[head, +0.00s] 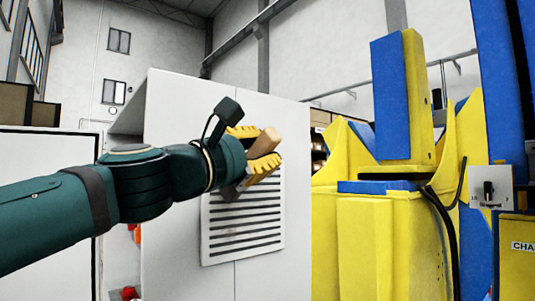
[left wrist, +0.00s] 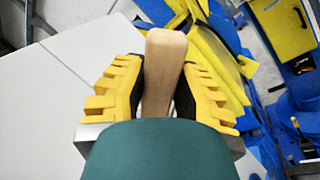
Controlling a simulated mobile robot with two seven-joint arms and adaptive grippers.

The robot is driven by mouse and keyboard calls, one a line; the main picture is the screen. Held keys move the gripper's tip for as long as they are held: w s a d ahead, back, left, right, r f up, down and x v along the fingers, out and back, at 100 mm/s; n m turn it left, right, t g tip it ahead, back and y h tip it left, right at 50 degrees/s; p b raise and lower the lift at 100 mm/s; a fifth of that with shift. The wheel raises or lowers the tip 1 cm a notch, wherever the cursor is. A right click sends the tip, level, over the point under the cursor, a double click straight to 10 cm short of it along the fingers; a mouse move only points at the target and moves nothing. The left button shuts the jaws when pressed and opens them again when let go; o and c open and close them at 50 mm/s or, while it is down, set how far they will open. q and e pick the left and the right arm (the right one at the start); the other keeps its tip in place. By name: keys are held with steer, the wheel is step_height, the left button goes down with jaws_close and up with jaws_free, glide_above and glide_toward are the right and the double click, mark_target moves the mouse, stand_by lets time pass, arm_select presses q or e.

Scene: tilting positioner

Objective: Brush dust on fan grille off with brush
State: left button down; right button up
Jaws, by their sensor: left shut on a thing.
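The fan grille (head: 243,228) is a pale slatted panel with dark slots on the white cabinet face in the head view. My left gripper (head: 258,152) is in front of the grille's upper part, its yellow fingers shut on the brush's wooden handle (head: 266,142). The handle (left wrist: 164,65) also shows between the yellow fingers of the left gripper (left wrist: 160,90) in the left wrist view. The brush's bristles are mostly hidden; I cannot tell whether they touch the grille. Dust on the slats cannot be made out. My right gripper is not in view.
The white cabinet (head: 185,120) stands behind the grille. A yellow and blue positioner (head: 390,225) fills the right side, with a black cable (head: 440,225) hanging from it. A grey switch box (head: 490,188) is at the far right. Small red items lie low at left.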

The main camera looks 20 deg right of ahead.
arm_select(q)
steer(key=shift+s+a, duration=0.2)
steer(key=shift+a, duration=0.45)
steer(key=shift+s+a, duration=0.2)
steer(key=shift+a, duration=0.4)
steer(key=shift+s+r+p+x, duration=0.15)
steer(key=shift+p+x, duration=0.35)
steer(key=shift+x, duration=0.55)
steer(key=shift+s+r+p+x, duration=0.15)
steer(key=shift+p+x, duration=0.3)
steer(key=shift+x, duration=0.6)
steer(key=w+d+p, duration=0.2)
steer(key=d, duration=0.5)
steer(key=shift+w+d, duration=0.25)
steer(key=s+d, duration=0.2)
steer(key=s, duration=0.3)
steer(key=shift+s, duration=0.35)
